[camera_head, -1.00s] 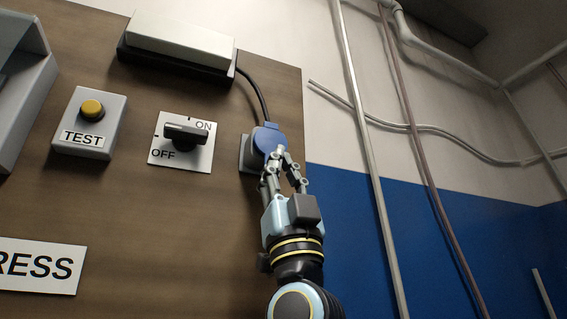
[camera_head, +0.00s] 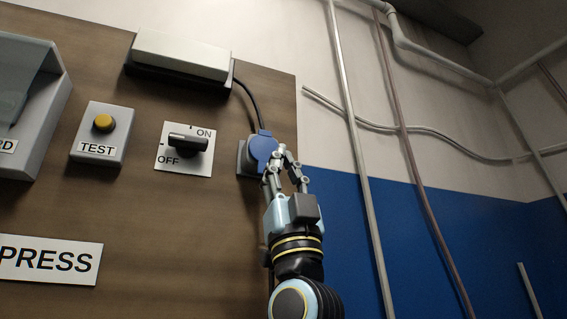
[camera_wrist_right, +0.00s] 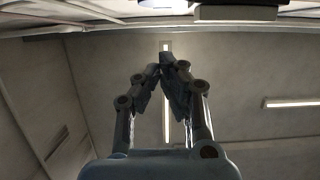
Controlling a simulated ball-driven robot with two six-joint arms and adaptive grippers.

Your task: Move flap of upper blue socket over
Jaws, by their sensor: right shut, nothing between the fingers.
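The upper blue socket (camera_head: 251,158) is a grey box on the right edge of the brown panel. Its round blue flap (camera_head: 263,149) stands out from the box, with a black cable running up from behind it. My right gripper (camera_head: 277,158) is at the lower right of the flap, its fingertips very close to it; I cannot tell if they touch. In the right wrist view the gripper's fingertips (camera_wrist_right: 166,62) meet with nothing between them. The flap cannot be made out in the right wrist view. My left gripper is not in view.
Left of the socket are an ON/OFF rotary switch (camera_head: 187,145) and a yellow TEST button (camera_head: 104,122). A pale box (camera_head: 181,55) is mounted above. A PRESS sign (camera_head: 48,261) is at lower left. Pipes (camera_head: 352,130) run down the wall at right.

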